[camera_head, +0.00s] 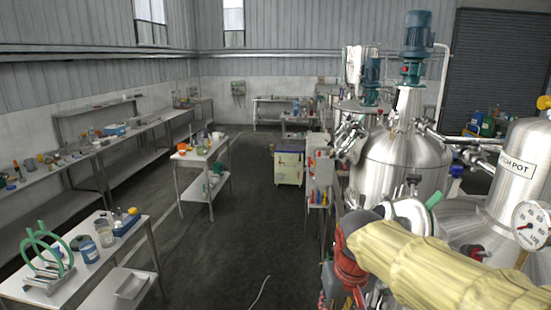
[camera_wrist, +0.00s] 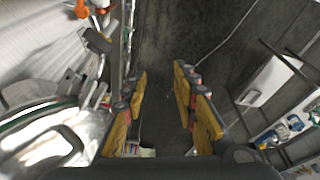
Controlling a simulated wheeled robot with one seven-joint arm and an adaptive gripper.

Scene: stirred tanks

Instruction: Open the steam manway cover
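A round, shiny steel cover (camera_head: 408,213) with a green handle (camera_head: 434,200) sits low on the front of the steel tank (camera_head: 400,160) in the head view. It looks like the manway cover; no label on it is readable, and it seems shut. My yellow-sleeved arm hides its lower part. In the wrist view, a curved shiny steel part (camera_wrist: 45,140) at the left is probably the same cover. My gripper (camera_wrist: 160,82) is open and empty, its yellow-faced fingers apart above the floor, to the right of that steel part. In the head view I cannot make out its fingers clearly.
A labelled steel pot (camera_head: 508,180) with a pressure gauge (camera_head: 531,224) stands close at the right. A steel bench (camera_head: 150,235) with glassware is at the left, and a small table (camera_head: 205,150) stands further back. The dark floor (camera_head: 235,225) between is clear.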

